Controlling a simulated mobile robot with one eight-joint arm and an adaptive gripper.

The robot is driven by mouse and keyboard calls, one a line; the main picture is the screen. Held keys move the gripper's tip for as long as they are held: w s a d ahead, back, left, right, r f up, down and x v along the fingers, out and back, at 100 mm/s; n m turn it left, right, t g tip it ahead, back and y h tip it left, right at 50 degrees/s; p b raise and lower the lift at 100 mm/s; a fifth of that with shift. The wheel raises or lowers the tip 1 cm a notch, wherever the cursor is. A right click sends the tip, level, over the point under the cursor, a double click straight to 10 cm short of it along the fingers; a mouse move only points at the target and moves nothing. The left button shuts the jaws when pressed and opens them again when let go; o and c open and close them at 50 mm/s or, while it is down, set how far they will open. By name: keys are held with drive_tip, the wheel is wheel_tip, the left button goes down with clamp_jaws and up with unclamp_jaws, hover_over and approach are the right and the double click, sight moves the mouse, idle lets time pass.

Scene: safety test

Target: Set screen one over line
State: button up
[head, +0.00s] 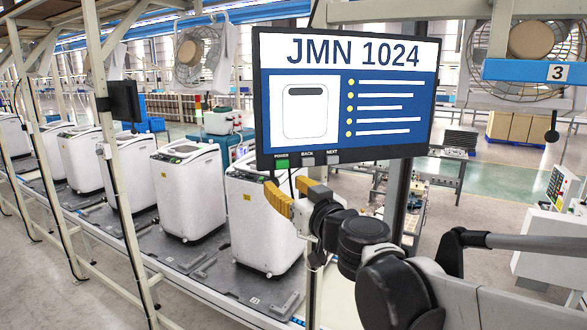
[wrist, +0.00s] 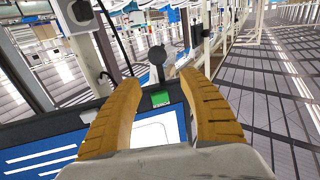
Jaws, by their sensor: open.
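The screen (head: 395,90) hangs over the line of white machines and shows "JMN 1024", a picture of a machine and several bulleted lines. It also shows in the wrist view, at lower left (wrist: 35,152). Its lower edge carries a green button (head: 282,163) labelled POWER, with two grey buttons (head: 320,159) to its right. My gripper (head: 286,184), with two orange fingers, is open and empty just below the green button. In the wrist view the green button (wrist: 160,98) lies between the fingers of my gripper (wrist: 160,78). Whether a finger touches the screen cannot be told.
White machines (head: 188,190) stand in a row on the conveyor (head: 175,254). A small dark monitor (head: 124,100) is on a post at left. A metal post (head: 400,205) stands behind the screen. A blue beam numbered 3 (head: 520,70) hangs at upper right.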

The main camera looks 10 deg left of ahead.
sight(273, 176)
drive_tip(key=p+x, duration=0.1)
drive_tip(key=x, duration=0.7)
drive_tip(key=shift+p, duration=0.35)
drive_tip(key=shift+d, duration=0.1)
clamp_jaws()
